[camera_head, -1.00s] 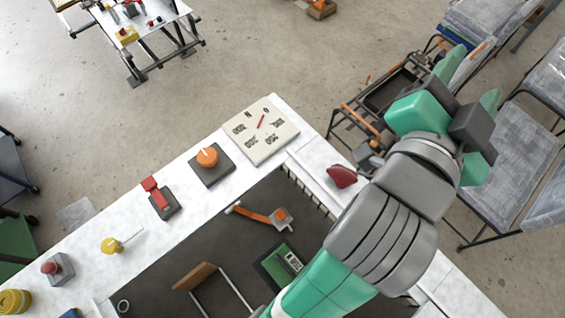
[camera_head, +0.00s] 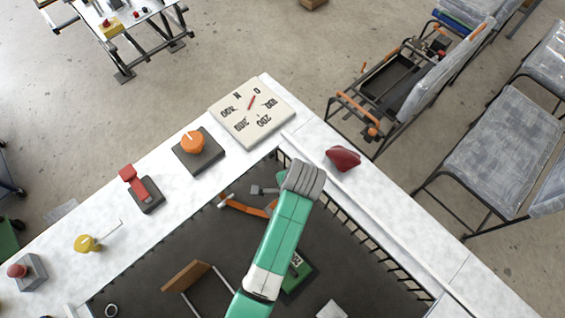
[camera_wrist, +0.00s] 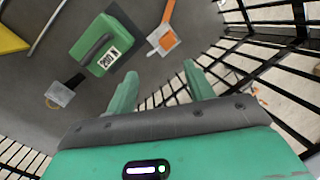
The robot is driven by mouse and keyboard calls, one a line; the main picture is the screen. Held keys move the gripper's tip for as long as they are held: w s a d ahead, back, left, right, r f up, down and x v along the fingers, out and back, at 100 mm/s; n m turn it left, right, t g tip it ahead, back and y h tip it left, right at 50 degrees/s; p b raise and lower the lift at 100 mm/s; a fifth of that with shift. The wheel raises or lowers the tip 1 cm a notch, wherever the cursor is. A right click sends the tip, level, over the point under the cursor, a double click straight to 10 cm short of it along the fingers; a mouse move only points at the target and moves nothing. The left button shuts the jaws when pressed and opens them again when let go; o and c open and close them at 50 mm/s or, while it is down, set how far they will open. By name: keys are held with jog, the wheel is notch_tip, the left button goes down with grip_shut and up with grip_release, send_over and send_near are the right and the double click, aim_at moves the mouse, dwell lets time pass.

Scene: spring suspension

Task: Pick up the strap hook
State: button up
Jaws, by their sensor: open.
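An orange bar or strap (camera_head: 243,207) with a squarish grey-orange end lies on the dark floor of the enclosure. In the wrist view the orange piece (camera_wrist: 163,36) lies ahead of my fingertips, apart from them. A small grey block with a dark strap (camera_wrist: 61,94) lies at the left in the wrist view. I cannot tell for sure which of these is the strap hook. My gripper (camera_wrist: 161,84) is open and empty, its two green fingers spread. In the head view my arm hides most of it and part of the orange piece.
A green box with a white label (camera_wrist: 101,46) lies beside the orange piece. Black railings (camera_wrist: 260,60) run close on the right. The white ledge (camera_head: 390,225) carries a dark red object (camera_head: 343,158), an orange knob (camera_head: 192,142) and a red lever (camera_head: 136,184).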

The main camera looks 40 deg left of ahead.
jog(key=a+f+n+b, duration=0.1)
jog(key=f+b, duration=0.1)
jog(key=f, duration=0.2)
jog(key=a+f+n+h+b, duration=0.1)
jog(key=f+n+b, duration=0.1)
jog(key=f, duration=0.2)
jog(key=w+a+f+n+h+b, duration=0.1)
jog(key=a+f+n+b, duration=0.1)
jog(key=f, duration=0.3)
jog(key=shift+w+b, duration=0.1)
jog(key=shift+b, duration=0.35)
jog(key=shift+t, duration=0.3)
jog(key=f, duration=0.5)
jog(key=f+b, duration=0.1)
jog(key=f, duration=0.1)
jog(key=shift+a+f, duration=0.25)
jog(key=shift+f, duration=0.1)
jog(key=c, duration=0.8)
jog(key=shift+r, duration=0.1)
